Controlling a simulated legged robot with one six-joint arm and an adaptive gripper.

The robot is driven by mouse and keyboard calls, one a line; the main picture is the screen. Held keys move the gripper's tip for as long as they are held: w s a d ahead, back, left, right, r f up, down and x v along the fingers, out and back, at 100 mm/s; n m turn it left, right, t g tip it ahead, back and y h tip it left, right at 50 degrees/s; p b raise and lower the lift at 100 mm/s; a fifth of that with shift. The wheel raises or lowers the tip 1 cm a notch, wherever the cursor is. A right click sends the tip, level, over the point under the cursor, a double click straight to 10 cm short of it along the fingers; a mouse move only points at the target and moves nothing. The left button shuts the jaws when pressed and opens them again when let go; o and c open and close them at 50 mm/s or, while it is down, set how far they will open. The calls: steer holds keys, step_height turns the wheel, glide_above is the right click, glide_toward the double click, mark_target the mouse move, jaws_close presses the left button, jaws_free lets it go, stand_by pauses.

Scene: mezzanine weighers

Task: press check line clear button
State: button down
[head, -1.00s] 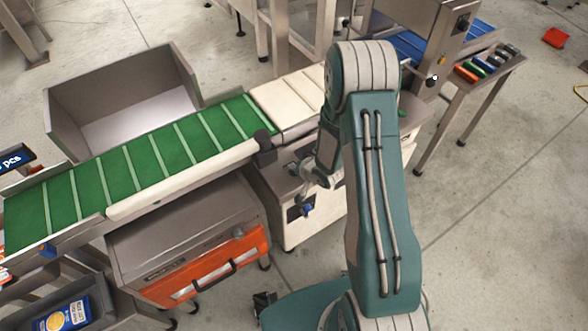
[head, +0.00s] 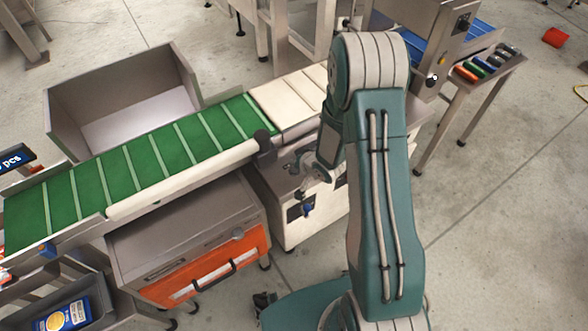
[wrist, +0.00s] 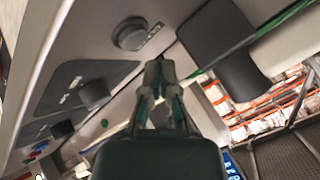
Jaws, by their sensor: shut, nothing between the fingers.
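The white machine cabinet (head: 290,228) stands under the joint between the green and white belts. In the wrist view, a round grey button (wrist: 130,34) in a dark surround with a small unreadable label sits on its face. My gripper (wrist: 158,62) is shut and empty, its fingertips just below and right of that button. I cannot tell whether they touch the face. In the head view my gripper (head: 298,167) is small against the cabinet.
A dark block (wrist: 215,32) sticks out right of the fingertips. The green belt (head: 140,160) runs left above a grey and orange unit (head: 205,265). A steel bin (head: 125,105) stands behind it. Open floor (head: 490,220) lies to the right.

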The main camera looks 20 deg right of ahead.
mark_target(295, 171)
steer(key=shift+r, duration=2.05)
steer(key=s+d+r+n+h, duration=0.1)
steer(key=s+r+h, duration=0.1)
steer(key=r, duration=0.5)
steer(key=s+d+r+h, duration=0.1)
steer(key=s+d+r, duration=0.1)
steer(key=r, duration=0.5)
steer(key=s+d+r+n+h, duration=0.1)
steer(key=s+r+h, duration=0.15)
steer(key=r, duration=0.45)
steer(key=s+a+r+n+g+y, duration=0.1)
steer(key=s+r, duration=0.4)
steer(key=s, duration=0.5)
steer(key=s+a+r+n+g, duration=0.1)
steer(key=s+a+r, duration=0.2)
steer(key=s, duration=0.7)
steer(key=shift+s+r+g+y, duration=0.3)
steer(key=shift+r+g+y, duration=0.1)
steer(key=shift+r, duration=0.55)
